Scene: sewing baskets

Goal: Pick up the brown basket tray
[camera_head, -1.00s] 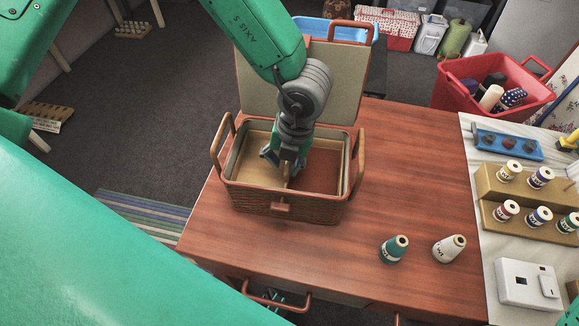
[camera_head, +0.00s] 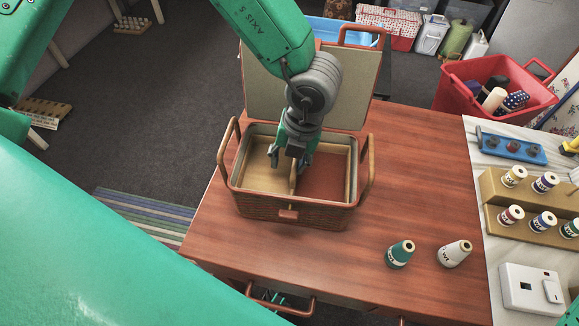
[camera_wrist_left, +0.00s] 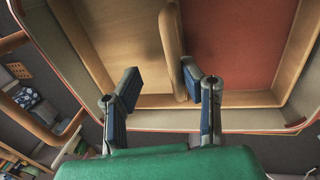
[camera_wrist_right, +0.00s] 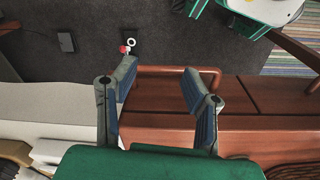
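The brown basket tray (camera_head: 262,178) sits inside the open wicker basket (camera_head: 290,212). It has a tan left compartment, a reddish right compartment and a wooden divider between them. My left gripper (camera_head: 290,166) is over the tray at the divider. In the left wrist view its fingers (camera_wrist_left: 160,88) are apart, with the divider (camera_wrist_left: 172,45) showing between them, closer to the right finger. I cannot tell whether that finger touches it. My right gripper (camera_wrist_right: 157,88) is open and empty in the right wrist view, in front of reddish wooden furniture (camera_wrist_right: 160,105).
The basket's two handles (camera_head: 228,150) stand up at its sides, and its lid (camera_head: 345,88) is open behind. Several thread spools are on a stepped rack (camera_head: 500,188) at right.

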